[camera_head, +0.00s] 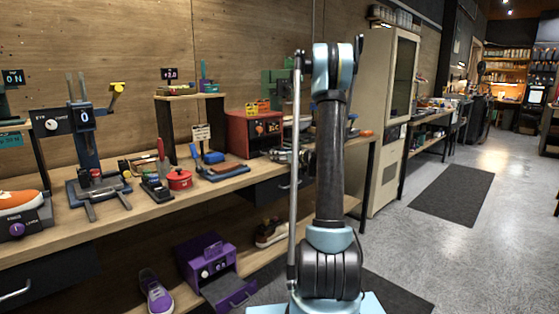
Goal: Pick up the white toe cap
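I cannot make out a separate white toe cap in the head view. An orange sneaker (22,203) with a pale sole sits at the far left of the bench, cut by the picture edge. A purple sneaker (155,294) with a pale toe and sole stands low under the bench. A brown shoe (270,233) with a pale sole is on the lower shelf. My arm stands upright right of centre and hides part of the bench behind it.
The wooden bench (205,192) runs along the wall, crowded with tools. A red pot (180,180), a red box (254,135) and a blue press (85,145) stand on it. A purple machine (207,266) sits below. A cream cabinet (388,95) stands right; the floor beyond is open.

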